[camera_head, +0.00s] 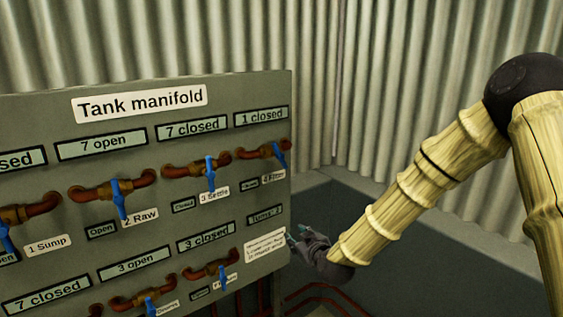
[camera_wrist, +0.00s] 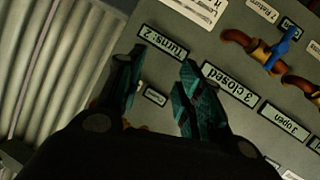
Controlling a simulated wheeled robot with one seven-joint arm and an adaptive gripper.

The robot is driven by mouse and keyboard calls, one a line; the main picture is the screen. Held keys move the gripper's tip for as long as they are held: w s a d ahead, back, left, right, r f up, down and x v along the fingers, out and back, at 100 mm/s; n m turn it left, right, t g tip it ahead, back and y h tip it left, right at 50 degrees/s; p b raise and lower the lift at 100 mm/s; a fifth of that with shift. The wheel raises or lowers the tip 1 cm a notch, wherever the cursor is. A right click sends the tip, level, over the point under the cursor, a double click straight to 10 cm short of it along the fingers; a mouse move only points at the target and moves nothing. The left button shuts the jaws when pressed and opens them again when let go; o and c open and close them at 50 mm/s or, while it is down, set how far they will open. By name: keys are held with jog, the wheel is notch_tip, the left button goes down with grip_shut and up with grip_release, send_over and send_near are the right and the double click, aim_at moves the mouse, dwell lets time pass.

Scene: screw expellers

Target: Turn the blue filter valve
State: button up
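The blue-handled filter valve (camera_head: 279,155) is at the top right of the manifold panel, on a copper-brown pipe. Its handle slants down to the right. The small label below it (camera_head: 273,178) seems to read "4 Filter", and the display above (camera_head: 261,117) reads "1 closed". My gripper (camera_head: 303,236) is below and right of this valve, off the panel's lower right edge, not touching the valve. In the wrist view my gripper (camera_wrist: 162,65) has its teal fingers apart, with nothing between them but panel behind. The filter valve is not seen there.
The grey Tank manifold panel (camera_head: 225,92) carries several other blue-handled valves, including Settle (camera_head: 210,174) and Raw (camera_head: 118,198). A lower-row valve shows in the wrist view (camera_wrist: 285,45). A grey wall ledge (camera_head: 345,205) and corrugated walls stand behind.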

aim_at(282, 158)
jog(key=w+a+r+n+t+y, duration=0.1)
jog(key=w+r+t, duration=0.15)
jog(key=r, duration=0.75)
jog(key=w+a+r+n+t, duration=0.1)
jog(key=w+r, duration=0.3)
jog(key=r, duration=0.6)
jog(key=shift+p+x, duration=2.35)
jog(key=shift+x, duration=2.85)
jog(key=shift+f, duration=0.15)
jog(key=shift+w, duration=0.1)
grip_shut()
